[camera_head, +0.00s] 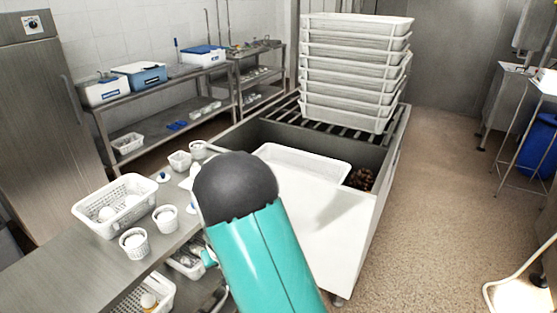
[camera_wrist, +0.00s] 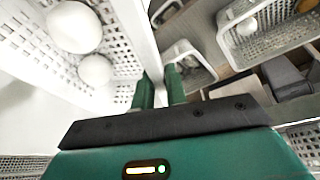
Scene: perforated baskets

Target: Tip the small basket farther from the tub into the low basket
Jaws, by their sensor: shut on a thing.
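In the wrist view my gripper (camera_wrist: 160,88) has its two teal fingers closed on the white wall of a small perforated basket (camera_wrist: 138,38). Two white balls lie inside that basket, and its walls look strongly tilted to this camera. In the head view my arm hides the gripper and most of what it holds. The low basket (camera_head: 136,220) is a wide white perforated one at the left of the steel table, with white balls in it. Two small round baskets, a front one (camera_head: 134,249) and a rear one (camera_head: 165,223), stand apart to its right, each holding white contents.
A large white tank (camera_head: 360,240) with a pale tray (camera_head: 300,163) stands right of the table. Stacked white crates (camera_head: 352,75) rise behind. Another small basket (camera_head: 180,161) stands at the table's back. A basket (camera_head: 128,300) lies on the lower shelf. Open floor is at right.

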